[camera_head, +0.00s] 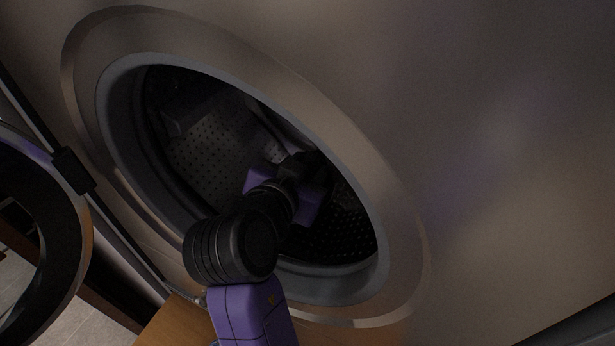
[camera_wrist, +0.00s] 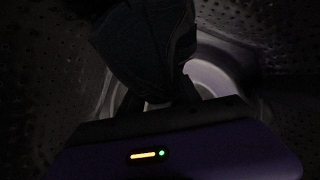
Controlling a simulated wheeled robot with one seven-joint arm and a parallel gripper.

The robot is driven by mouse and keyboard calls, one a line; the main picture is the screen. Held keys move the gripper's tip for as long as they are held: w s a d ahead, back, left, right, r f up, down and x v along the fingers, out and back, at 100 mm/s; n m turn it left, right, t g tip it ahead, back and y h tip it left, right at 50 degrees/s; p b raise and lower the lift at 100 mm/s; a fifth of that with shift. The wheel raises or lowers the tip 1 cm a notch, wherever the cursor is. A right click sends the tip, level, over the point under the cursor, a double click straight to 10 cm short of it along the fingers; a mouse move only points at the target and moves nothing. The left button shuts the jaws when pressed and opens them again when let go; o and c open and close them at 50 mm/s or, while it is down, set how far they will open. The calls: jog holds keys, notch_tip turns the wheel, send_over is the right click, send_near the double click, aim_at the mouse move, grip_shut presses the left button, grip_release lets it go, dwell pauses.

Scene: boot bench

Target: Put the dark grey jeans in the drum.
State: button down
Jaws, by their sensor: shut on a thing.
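The drum (camera_head: 205,150) is a dark perforated metal cylinder behind a round grey opening in the machine front. My arm reaches through the opening, and my gripper (camera_head: 298,165) is inside the drum. In the wrist view my gripper (camera_wrist: 172,92) is shut on dark cloth, the dark grey jeans (camera_wrist: 140,50), which hang bunched in front of the fingers. The perforated drum wall (camera_wrist: 60,50) surrounds them in that view. In the head view the jeans are hard to make out behind my gripper and in shadow.
The round door (camera_head: 75,240) stands open at the left on its hinge (camera_head: 73,170). The grey rim (camera_head: 330,290) of the opening runs close around my arm. A wooden surface (camera_head: 170,325) lies below the opening. The drum interior is dark.

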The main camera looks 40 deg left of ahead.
jog(key=shift+f, duration=1.4)
jog(key=shift+f, duration=0.15)
jog(key=c, duration=0.9)
grip_release()
jog(key=shift+o, duration=0.2)
jog(key=b+v, duration=0.1)
jog(key=v, duration=1.1)
jog(key=shift+b, duration=0.3)
